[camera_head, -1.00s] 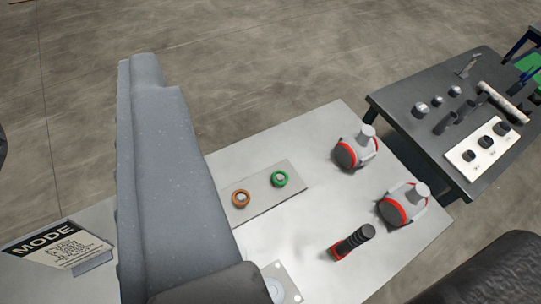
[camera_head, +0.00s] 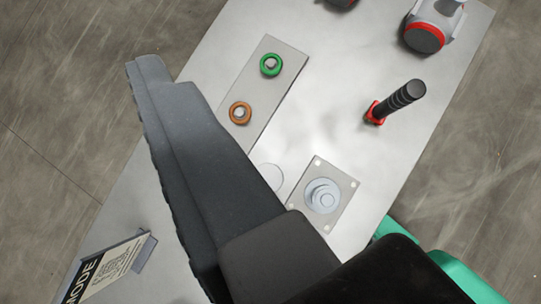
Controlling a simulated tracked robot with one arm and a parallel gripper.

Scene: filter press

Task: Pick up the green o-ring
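The green o-ring (camera_head: 263,71) sits around a short grey peg on a narrow grey plate (camera_head: 278,95), in the upper middle of the head view. My gripper (camera_head: 165,78) reaches in from below as a long dark grey finger shape. In the picture its tip lies left of the green o-ring, clearly apart from it. No second finger can be told apart, so its opening is unclear. No object shows at the visible tip.
An orange o-ring (camera_head: 232,114) sits around another peg on the same plate, beside my finger. A black-and-red handle (camera_head: 402,97), a round grey fitting (camera_head: 322,196), a red-and-grey mask-like item (camera_head: 425,38) and a MODE sign (camera_head: 108,270) are on the light table (camera_head: 330,120).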

